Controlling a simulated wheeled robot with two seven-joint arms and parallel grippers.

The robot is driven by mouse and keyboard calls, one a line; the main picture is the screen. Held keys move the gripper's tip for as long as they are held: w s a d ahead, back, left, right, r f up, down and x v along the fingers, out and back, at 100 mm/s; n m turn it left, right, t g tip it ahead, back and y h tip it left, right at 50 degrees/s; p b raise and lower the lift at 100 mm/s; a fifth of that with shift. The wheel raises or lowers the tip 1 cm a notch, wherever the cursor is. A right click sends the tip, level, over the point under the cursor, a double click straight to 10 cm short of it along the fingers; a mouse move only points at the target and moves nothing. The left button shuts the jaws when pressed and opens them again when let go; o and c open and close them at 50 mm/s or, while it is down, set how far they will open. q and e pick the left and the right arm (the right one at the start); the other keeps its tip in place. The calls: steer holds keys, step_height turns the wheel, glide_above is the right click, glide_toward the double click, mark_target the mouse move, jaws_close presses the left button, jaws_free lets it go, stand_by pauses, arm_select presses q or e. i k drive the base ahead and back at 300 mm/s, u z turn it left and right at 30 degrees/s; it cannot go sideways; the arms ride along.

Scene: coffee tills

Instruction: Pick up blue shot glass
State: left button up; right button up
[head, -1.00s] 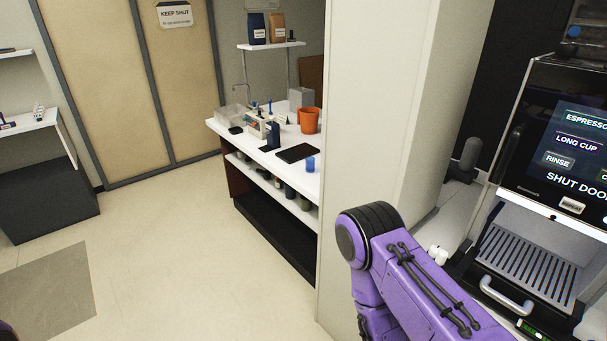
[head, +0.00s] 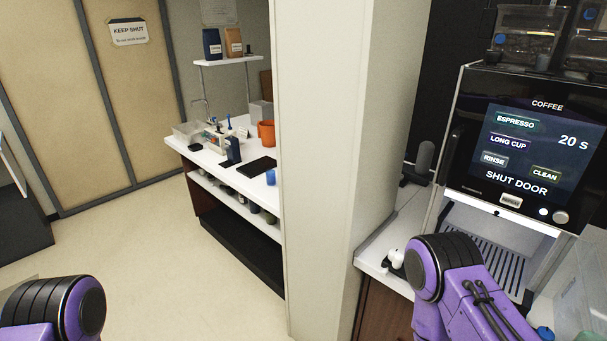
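A small blue cup (head: 271,177), which looks like the blue shot glass, stands on the white counter (head: 222,168) beyond the pale wall, partly cut off by the wall's edge. Another small blue object (head: 545,333) shows at the bottom right near the coffee machine; it is too small and cropped to tell what it is. Purple links of both my arms show at the bottom left and bottom right. Neither gripper is in view.
The pale wall (head: 320,150) stands between the white counter and the coffee machine (head: 530,150). On the counter are an orange pot (head: 266,133), a black flat tray (head: 257,166) and a dark blue box (head: 233,150). Floor (head: 150,250) left of the counter is clear.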

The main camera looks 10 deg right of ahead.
mark_target(271, 178)
steer(key=z, duration=0.1)
steer(key=i, duration=0.85)
steer(key=u, duration=0.05)
steer(key=k, duration=0.5)
steer(key=u, duration=1.7)
steer(key=i, duration=1.55)
steer(key=z, duration=3.3)
